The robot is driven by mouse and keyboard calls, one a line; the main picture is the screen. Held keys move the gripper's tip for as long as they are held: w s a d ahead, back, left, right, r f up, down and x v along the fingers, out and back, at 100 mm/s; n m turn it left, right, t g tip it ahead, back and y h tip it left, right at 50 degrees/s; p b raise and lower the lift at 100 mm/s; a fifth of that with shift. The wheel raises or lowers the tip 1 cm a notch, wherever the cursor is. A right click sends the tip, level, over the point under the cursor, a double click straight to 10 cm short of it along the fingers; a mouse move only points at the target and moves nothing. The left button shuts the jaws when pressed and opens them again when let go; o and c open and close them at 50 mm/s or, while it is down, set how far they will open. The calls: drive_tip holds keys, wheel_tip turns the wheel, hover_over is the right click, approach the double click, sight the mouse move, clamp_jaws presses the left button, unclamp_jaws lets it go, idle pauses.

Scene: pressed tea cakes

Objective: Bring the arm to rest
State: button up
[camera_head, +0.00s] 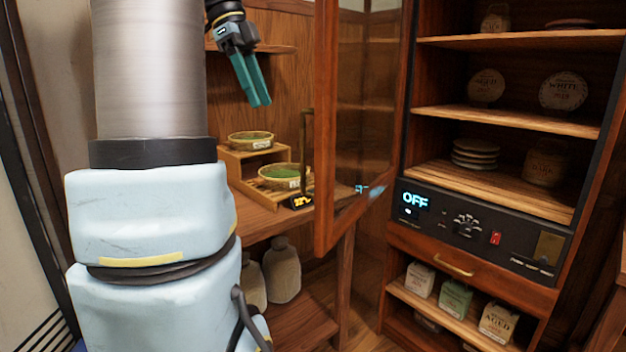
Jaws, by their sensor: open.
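My gripper (257,103) hangs at the upper middle of the head view, with its teal fingers pointing down. It holds nothing that I can see. The fingers look close together from this angle. It is in the air above and behind the wooden stand with the tea trays, apart from it. My arm's large links fill the left side and hide what lies behind them.
An open glass cabinet door (325,150) stands right of my gripper. The cabinet (520,125) holds tea cakes, and its panel (480,228) reads OFF. Two round trays (250,140) (284,175) of green leaves sit on a stepped stand on the table (262,217).

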drive_tip(key=s+d+f+n+t+y, duration=0.1)
drive_tip(key=s+f+n, duration=0.2)
drive_tip(key=f+n, duration=0.3)
drive_tip(key=s+d+f+n+t+y, duration=0.1)
drive_tip(key=s+f+n, duration=0.2)
drive_tip(key=f+n, duration=0.4)
drive_tip(key=s+d+f+n+t+y, duration=0.1)
drive_tip(key=s+f+n, duration=0.3)
drive_tip(key=f, duration=1.2)
drive_tip(key=d+n+y, duration=0.1)
drive_tip(key=n, duration=0.1)
drive_tip(key=shift+f+n, duration=0.25)
drive_tip(key=shift+n, duration=0.15)
